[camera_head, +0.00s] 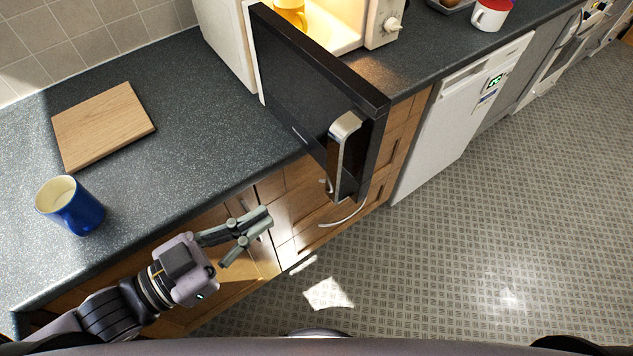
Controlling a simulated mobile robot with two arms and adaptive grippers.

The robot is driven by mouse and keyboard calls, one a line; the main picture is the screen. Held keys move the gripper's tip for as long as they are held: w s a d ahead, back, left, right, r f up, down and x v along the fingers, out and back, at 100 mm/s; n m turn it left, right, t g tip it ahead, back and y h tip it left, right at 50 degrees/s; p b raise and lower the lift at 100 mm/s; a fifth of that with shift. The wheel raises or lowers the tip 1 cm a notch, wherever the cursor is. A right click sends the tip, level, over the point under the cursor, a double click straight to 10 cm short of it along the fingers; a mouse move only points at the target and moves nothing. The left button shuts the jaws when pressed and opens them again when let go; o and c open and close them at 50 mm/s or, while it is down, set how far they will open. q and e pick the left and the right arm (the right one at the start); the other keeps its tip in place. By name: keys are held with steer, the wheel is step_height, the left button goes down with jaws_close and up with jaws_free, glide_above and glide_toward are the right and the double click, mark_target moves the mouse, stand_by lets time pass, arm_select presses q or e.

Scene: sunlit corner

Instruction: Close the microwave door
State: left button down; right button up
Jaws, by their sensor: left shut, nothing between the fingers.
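The microwave (228,40) stands on the dark counter at the top middle, its lit inside showing. Its black door (300,85) stands wide open and juts out past the counter's front edge. The door's silver handle (338,150) is on the outer end of the door, at the right. A yellowish object (290,12) is inside the microwave, cut off by the top of the picture. My left gripper (254,236) is shut and empty, in front of the cupboards, below and to the left of the door's free end, apart from it. My right gripper is not in view.
A blue mug (72,207) and a wooden board (103,126) are on the counter (190,120) at the left. A red and white mug (490,14) is at the top right. A white appliance (455,115) stands under the counter. The tiled floor (480,240) is clear at the right.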

mark_target(331, 177)
arm_select(q)
steer(key=p+x, duration=0.2)
steer(key=x, duration=0.8)
steer(key=shift+r, duration=0.1)
steer(key=shift+w+d+p, duration=0.35)
steer(key=shift+d, duration=0.1)
